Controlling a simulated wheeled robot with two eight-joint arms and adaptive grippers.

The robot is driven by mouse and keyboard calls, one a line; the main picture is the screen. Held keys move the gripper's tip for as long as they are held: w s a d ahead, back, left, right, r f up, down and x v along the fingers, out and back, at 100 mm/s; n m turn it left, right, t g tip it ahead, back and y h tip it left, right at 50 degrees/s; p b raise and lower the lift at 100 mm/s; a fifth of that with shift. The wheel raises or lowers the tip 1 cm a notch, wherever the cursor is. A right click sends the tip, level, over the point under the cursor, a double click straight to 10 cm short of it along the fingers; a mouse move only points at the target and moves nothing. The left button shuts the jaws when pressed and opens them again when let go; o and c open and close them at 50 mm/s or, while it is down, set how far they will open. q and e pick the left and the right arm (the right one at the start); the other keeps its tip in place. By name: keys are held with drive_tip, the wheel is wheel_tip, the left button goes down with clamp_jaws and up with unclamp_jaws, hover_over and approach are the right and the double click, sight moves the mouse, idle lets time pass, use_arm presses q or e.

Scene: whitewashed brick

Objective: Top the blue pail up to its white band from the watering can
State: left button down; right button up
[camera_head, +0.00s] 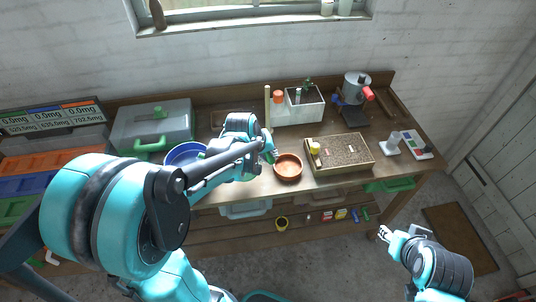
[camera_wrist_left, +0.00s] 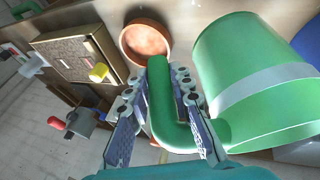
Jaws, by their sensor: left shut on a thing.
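The blue pail (camera_head: 184,153) stands on the bench left of my left forearm, which partly covers it. Its white band and water level cannot be made out. A blue patch (camera_wrist_left: 308,40), probably the pail, shows at the right edge of the left wrist view. The green watering can (camera_wrist_left: 245,55) has a pale band around its body. My left gripper (camera_wrist_left: 178,100) is shut on its green handle. In the head view my left gripper (camera_head: 268,152) and arm hide most of the can. My right gripper (camera_head: 384,233) hangs low, off the bench's front; its jaw state is unclear.
A terracotta dish (camera_head: 288,167) sits close to my left gripper, with a seed tray (camera_head: 322,170) to its right. A white planter (camera_head: 300,110) stands behind. A grey toolbox (camera_head: 178,118) is at left. A metal can (camera_head: 354,84) and a scale (camera_head: 416,145) are farther right.

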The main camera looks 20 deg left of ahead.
use_arm(q)
drive_tip(key=shift+r+p, duration=2.05)
drive_tip(key=shift+r, duration=0.5)
drive_tip(key=shift+f, duration=0.1)
